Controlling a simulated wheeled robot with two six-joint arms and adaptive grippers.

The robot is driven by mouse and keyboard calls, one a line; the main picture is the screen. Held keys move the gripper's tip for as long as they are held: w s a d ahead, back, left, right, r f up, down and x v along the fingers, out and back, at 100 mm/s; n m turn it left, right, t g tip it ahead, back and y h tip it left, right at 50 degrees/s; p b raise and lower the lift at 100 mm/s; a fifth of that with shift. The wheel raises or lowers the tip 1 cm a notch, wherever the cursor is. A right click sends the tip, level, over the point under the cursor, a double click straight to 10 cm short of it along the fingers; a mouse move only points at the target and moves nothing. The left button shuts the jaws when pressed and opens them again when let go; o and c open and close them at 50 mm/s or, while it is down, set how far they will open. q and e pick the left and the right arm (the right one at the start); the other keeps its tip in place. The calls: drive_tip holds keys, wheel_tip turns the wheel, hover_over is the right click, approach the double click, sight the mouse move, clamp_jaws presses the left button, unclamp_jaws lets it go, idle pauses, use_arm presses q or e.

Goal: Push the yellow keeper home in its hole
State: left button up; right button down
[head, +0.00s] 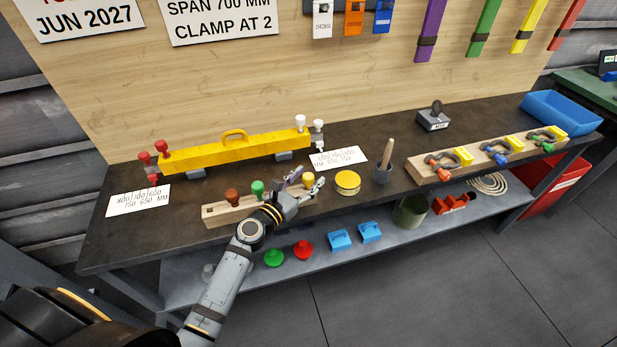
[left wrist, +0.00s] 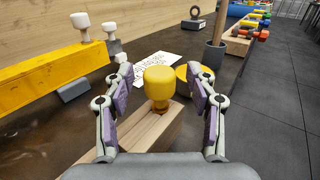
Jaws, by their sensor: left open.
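The yellow keeper (left wrist: 159,86) stands upright near the end of a wooden block (left wrist: 150,135), with its lower part at the block's top. How deep it sits in its hole I cannot tell. In the head view the keeper (head: 308,179) shows just beside my left gripper (head: 304,184). My left gripper (left wrist: 162,88) is open, with one finger on each side of the keeper and a gap on both sides. My right gripper is not in view.
A yellow beam (head: 215,151) with red and white knobs lies behind the block. A yellow round tin (head: 347,182) and a grey cup (head: 383,172) with a wooden handle stand to the right. A white card (head: 338,158) lies behind them. The lower shelf holds red, green and blue parts.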

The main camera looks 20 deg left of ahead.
use_arm(q)
drive_tip(key=shift+w+d+f, duration=0.1)
drive_tip(key=shift+w, duration=0.2)
drive_tip(key=shift+s, duration=0.1)
drive_tip(key=shift+c, duration=0.8)
clamp_jaws()
